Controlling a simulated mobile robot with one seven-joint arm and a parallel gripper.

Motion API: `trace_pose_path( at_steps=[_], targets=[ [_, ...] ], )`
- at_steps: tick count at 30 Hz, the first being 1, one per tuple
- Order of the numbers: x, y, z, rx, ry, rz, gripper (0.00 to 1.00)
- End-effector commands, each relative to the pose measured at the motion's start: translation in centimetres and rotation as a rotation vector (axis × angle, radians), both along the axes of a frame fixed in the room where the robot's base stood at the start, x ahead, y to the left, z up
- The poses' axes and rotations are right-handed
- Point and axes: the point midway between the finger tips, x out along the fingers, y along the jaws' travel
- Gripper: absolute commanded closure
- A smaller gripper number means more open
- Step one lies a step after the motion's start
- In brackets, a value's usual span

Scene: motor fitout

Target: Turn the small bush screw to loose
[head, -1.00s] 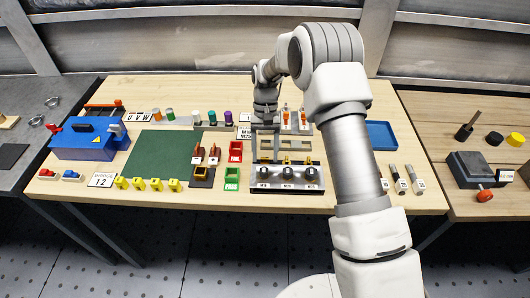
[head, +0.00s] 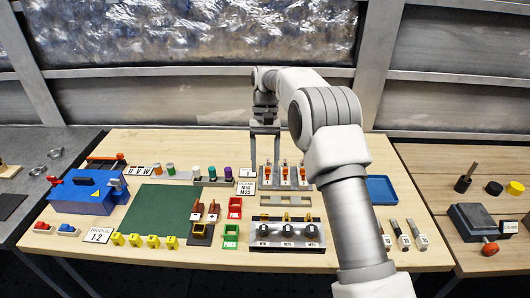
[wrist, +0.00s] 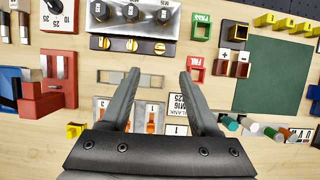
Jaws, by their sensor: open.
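A pale panel with three black dials (head: 287,233) stands at the front middle of the table; it also shows in the wrist view (wrist: 146,27). Several small brass slotted heads (wrist: 132,45) sit along its edge, and they show as yellow pieces in the head view (head: 286,217). I cannot tell for sure which one is the small bush screw. My gripper (head: 265,158) points down, open and empty, above the table behind the panel. In the wrist view, its fingers (wrist: 159,75) are spread apart, with the brass heads beyond their tips.
A flat grey slotted strip (wrist: 112,77) lies near the fingers. Orange-handled switches (head: 286,172) stand beside my gripper. Red (head: 235,208) and green (head: 231,234) trays lie left of the panel, and a blue tray (head: 382,190) lies right. The green mat (head: 157,212) is clear.

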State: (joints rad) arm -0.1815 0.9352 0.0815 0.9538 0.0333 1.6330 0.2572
Motion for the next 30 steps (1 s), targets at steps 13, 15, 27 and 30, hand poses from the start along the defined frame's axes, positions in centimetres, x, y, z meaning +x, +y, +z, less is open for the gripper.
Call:
trace_pose_path(
  at_steps=[13, 15, 27, 30],
  targets=[
    [1.0, 0.0, 2.4, 0.000, 0.001, 0.000, 0.38],
    [1.0, 0.0, 2.4, 0.000, 0.001, 0.000, 0.38],
    [0.8, -0.3, 3.4, 0.001, -0.015, 0.001, 0.38],
    [0.4, -0.8, 5.3, 0.006, -0.051, 0.003, 0.38]
  ],
)
